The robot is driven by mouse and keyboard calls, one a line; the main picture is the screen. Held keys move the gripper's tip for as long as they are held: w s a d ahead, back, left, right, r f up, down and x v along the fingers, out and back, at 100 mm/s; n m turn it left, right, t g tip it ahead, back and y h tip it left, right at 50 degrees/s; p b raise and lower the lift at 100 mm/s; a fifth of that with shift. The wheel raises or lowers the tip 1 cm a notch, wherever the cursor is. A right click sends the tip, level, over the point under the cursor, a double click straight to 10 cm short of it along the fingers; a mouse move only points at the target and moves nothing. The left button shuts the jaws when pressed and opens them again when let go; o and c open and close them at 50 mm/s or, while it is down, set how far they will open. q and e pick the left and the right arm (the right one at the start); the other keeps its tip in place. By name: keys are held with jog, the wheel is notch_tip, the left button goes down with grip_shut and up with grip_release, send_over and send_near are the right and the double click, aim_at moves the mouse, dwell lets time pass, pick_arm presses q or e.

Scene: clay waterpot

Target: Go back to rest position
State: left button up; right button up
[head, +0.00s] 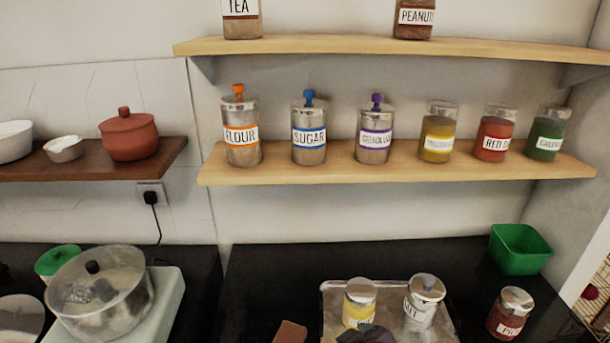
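Neither of my grippers can be made out in the head view. A reddish clay pot (129,139) with a knobbed lid stands upright on the dark wooden shelf (80,161) at the left. Its lid is on. Nothing touches it from my side in this view.
Labelled jars, such as the flour jar (242,145), line the middle shelf (400,163). A dark lump (370,335) at the bottom edge is unclear.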

jog(key=s+d+f+m+g+h, duration=0.25)
jog(key=s+d+f, duration=0.2)
jog(key=d, duration=0.25)
jog(key=s+d+f+m+g+h, duration=0.1)
jog(key=s+d+f+m+g, duration=0.1)
jog(key=s+d+f+m, duration=0.3)
notch_tip(320, 180, down, 28)
jog(key=s+d+n+g, duration=0.1)
jog(key=s+n+g, duration=0.1)
jog(key=s+n, duration=0.1)
jog(key=s+d+f, duration=0.1)
jog(key=s+f, duration=0.8)
jog(key=s+d+f, duration=0.2)
jog(key=s+f, duration=0.7)
jog(key=s, duration=0.1)
jog(key=shift+s+d+f+g, duration=0.2)
jog(key=shift+d+g, duration=0.1)
jog(key=shift+g, duration=0.05)
